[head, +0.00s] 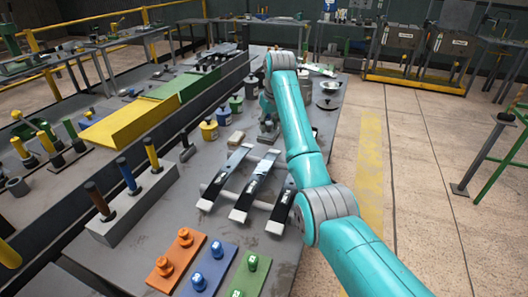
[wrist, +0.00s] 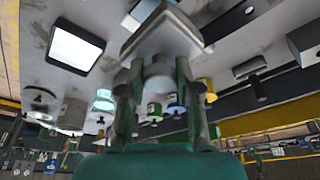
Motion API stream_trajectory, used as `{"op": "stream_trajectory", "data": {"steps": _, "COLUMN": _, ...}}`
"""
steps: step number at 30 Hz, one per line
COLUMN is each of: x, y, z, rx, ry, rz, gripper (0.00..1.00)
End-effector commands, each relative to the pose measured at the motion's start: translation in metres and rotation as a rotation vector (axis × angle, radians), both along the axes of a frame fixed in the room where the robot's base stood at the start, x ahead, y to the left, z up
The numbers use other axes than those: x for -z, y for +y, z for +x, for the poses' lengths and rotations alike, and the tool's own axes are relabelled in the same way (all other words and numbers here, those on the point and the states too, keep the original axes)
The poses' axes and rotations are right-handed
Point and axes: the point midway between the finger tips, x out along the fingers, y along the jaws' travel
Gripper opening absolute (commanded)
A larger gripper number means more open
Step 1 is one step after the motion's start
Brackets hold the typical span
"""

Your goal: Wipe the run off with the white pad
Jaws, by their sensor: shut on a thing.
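My gripper (wrist: 158,85) is shut on the round grip of a pale, square pad (wrist: 165,32) in the wrist view. The pad sits beyond the fingertips, and I cannot tell whether its face touches anything. In the head view my gripper (head: 268,132) is low over the grey bench, behind the flat strips, and the pad is not clear there. Three dark, glossy strips with pale ends, a left one (head: 225,178), a middle one (head: 255,186) and a right one (head: 281,206), lie across pale rails. I cannot make out the run in either view.
Yellow (head: 208,129), blue (head: 223,115) and green (head: 236,104) pots stand left of my gripper, by a small beige block (head: 236,138). Orange (head: 177,262), blue (head: 209,267) and green (head: 249,276) plates lie in front. Open floor is at right.

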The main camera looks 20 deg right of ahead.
Motion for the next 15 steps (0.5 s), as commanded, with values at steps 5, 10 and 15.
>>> {"op": "stream_trajectory", "data": {"steps": 5, "x": 0.001, "y": 0.003, "z": -0.003, "rx": -0.001, "ry": -0.001, "rz": 0.0, "gripper": 0.05}}
{"op": "stream_trajectory", "data": {"steps": 10, "x": 0.005, "y": 0.017, "z": -0.02, "rx": -0.003, "ry": -0.003, "rz": -0.001, "gripper": 0.05}}
{"op": "stream_trajectory", "data": {"steps": 15, "x": 0.008, "y": 0.03, "z": -0.039, "rx": -0.001, "ry": -0.004, "rz": -0.003, "gripper": 0.05}}
